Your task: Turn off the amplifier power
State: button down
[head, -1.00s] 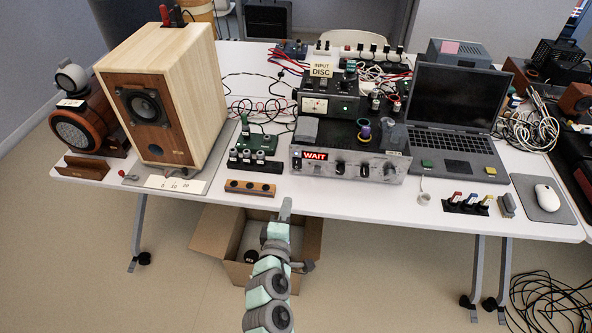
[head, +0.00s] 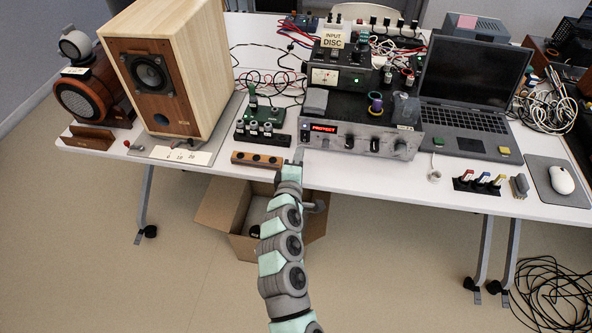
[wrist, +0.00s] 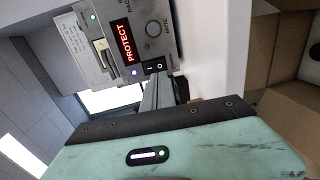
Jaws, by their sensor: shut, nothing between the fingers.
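The amplifier (head: 388,146) is a wide unit with a silver front and knobs near the table's front edge. Its red display reads PROTECT, also in the wrist view (wrist: 125,41). A black rocker switch (wrist: 155,66) marked I and O sits beside the display, next to a lit blue light (wrist: 134,72). I cannot tell which side of the switch is pressed. My gripper (head: 298,156) is shut and empty, at the amplifier's lower left front corner. In the wrist view its fingers (wrist: 157,88) end right at the switch; contact is unclear.
A wooden block with dark holes (head: 257,160) lies just left of my gripper. A large speaker (head: 170,75) stands further left. A laptop (head: 470,110) is to the right. An open cardboard box (head: 215,213) is below the table edge.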

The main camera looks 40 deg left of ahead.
aim_at(303, 140)
jog(key=b+x, duration=0.1)
jog(key=x, duration=0.2)
jog(key=shift+w+a+f, duration=0.15)
jog(key=shift+w+f, duration=0.05)
jog(key=shift+w, duration=0.05)
jog(key=shift+w+a, duration=0.25)
jog(key=shift+w, duration=0.15)
jog(key=shift+w, duration=0.1)
jog(key=shift+f, duration=0.4)
jog(key=shift+p, duration=0.3)
jog(key=shift+s+d+r, duration=0.1)
jog(key=shift+s+d, duration=0.1)
jog(key=shift+s, duration=0.2)
jog(key=s+d+f+p, duration=0.2)
jog(key=s+d, duration=0.5)
jog(key=s, duration=0.4)
jog(key=shift+d+r, duration=0.1)
